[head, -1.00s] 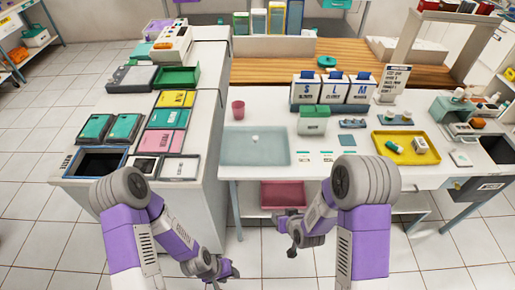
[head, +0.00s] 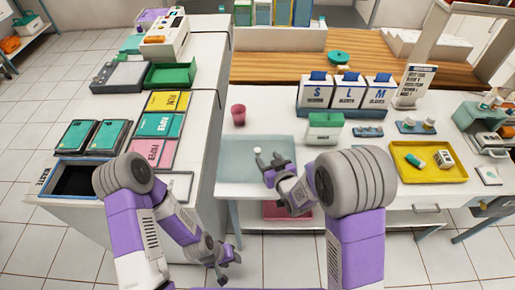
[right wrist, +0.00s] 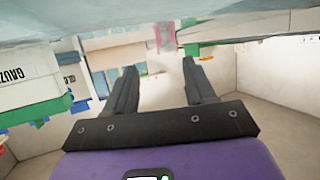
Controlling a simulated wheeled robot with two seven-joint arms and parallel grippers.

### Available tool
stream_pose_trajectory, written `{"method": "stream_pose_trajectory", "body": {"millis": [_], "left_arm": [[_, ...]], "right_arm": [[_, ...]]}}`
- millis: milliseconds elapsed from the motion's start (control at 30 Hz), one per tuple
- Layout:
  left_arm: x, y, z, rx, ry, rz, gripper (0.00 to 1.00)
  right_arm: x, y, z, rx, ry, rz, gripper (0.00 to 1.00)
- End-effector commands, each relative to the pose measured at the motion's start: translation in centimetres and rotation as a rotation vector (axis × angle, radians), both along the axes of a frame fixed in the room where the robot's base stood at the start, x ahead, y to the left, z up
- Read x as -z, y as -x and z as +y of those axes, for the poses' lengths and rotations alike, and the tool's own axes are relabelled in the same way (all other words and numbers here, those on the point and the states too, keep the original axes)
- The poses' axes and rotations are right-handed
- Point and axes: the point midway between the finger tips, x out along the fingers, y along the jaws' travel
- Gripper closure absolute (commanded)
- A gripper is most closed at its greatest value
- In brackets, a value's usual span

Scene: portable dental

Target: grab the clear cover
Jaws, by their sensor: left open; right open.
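A flat, pale blue-grey rectangle, apparently the clear cover on a tray (head: 232,160), lies at the left of the white table. A small white knob (head: 257,150) stands near its middle; cover and tray are hard to tell apart. My right gripper (head: 273,168) is open and empty, close to the knob on its near side. In the right wrist view its two fingers (right wrist: 162,85) are spread, with a blurred, pale shape beyond the tips. My left gripper (head: 224,262) is open and empty, low in front of the left counter, away from the cover.
A pink cup (head: 238,115) stands behind the tray; it appears upside down in the right wrist view (right wrist: 164,37). A green-lidded box (head: 324,128) and labelled white boxes (head: 349,92) stand to the right. A yellow tray (head: 405,174) holds small items further right.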

Motion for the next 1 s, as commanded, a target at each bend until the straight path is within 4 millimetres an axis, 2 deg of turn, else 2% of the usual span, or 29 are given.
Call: {"method": "stream_pose_trajectory", "body": {"millis": [367, 500, 800, 867, 1000], "left_arm": [[0.9, 0.0, 0.0, -0.001, 0.0, 0.001, 0.57], [1.1, 0.0, 0.0, -0.001, 0.0, 0.001, 0.57], [1.1, 0.0, 0.0, -0.001, 0.0, 0.001, 0.57], [1.1, 0.0, 0.0, 0.0, 0.0, 0.001, 0.57], [1.1, 0.0, 0.0, 0.0, 0.0, 0.001, 0.57]], "right_arm": [[1.6, -3.8, 2.7, -0.003, 0.003, -0.001, 0.46], [2.1, -5.1, 3.1, -0.001, 0.001, 0.001, 0.46], [2.1, -5.5, 3.2, -0.001, 0.0, 0.001, 0.46], [2.1, -5.5, 3.2, -0.001, 0.0, 0.001, 0.53], [2.1, -5.5, 3.2, -0.001, 0.0, 0.001, 0.75]]}}
